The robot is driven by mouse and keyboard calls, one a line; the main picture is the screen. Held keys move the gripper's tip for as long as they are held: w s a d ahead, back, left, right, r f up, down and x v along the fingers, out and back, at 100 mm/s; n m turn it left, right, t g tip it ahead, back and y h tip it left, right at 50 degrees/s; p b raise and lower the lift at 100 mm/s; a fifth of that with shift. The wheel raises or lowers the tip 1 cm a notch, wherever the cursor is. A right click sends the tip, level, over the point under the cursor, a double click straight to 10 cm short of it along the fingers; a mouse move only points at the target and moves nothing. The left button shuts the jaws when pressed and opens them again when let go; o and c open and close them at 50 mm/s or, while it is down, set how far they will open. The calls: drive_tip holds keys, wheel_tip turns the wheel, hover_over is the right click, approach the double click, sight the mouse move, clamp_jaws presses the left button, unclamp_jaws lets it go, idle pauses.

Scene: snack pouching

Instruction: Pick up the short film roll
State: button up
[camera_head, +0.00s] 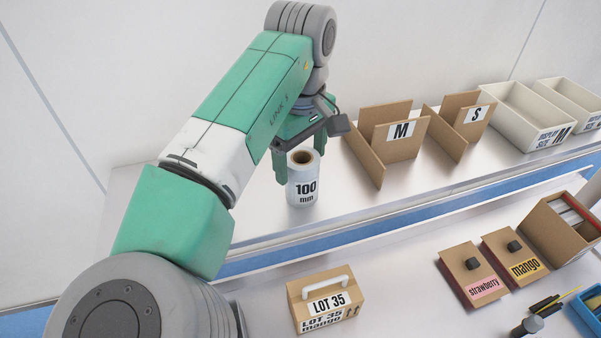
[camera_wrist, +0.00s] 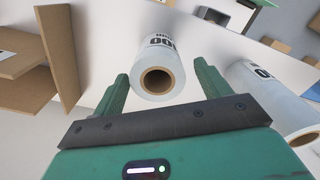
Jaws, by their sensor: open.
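A white film roll with a brown core (camera_head: 305,186), labelled "100 mm", stands upright on the raised shelf. In the wrist view this roll (camera_wrist: 160,52) shows between the fingers, its core end facing the camera. My gripper (camera_head: 300,165) is open, fingers pointing down, at the top of the roll. In the wrist view the gripper (camera_wrist: 161,72) has a finger on either side, with a visible gap at each; I cannot tell how far down they reach. A second, longer-looking roll (camera_wrist: 272,98) stands to the right in the wrist view; my arm seems to hide it in the head view.
Cardboard dividers marked M (camera_head: 402,140) and S (camera_head: 468,120) stand right of the roll, with white bins (camera_head: 545,120) beyond. On the lower counter are a LOT 35 box (camera_head: 325,298) and strawberry (camera_head: 470,270) and mango (camera_head: 512,255) cartons.

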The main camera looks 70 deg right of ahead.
wheel_tip(320, 180, down, 4)
drive_tip(key=shift+s+d+r, duration=0.1)
drive_tip(key=shift+d+r, duration=0.05)
drive_tip(key=c, duration=1.3)
drive_tip(key=shift+o, duration=0.2)
drive_tip(key=shift+r, duration=0.1)
drive_tip(key=shift+r, duration=0.55)
wheel_tip(320, 180, up, 2)
drive_tip(key=shift+r+b, duration=0.1)
drive_tip(key=shift+b, duration=0.4)
drive_tip(key=s+a+r+b, duration=0.1)
drive_tip(key=s+a+b, duration=0.2)
drive_tip(key=s+a, duration=0.7)
drive_tip(key=shift+a+r, duration=0.2)
drive_tip(key=shift+a, duration=0.85)
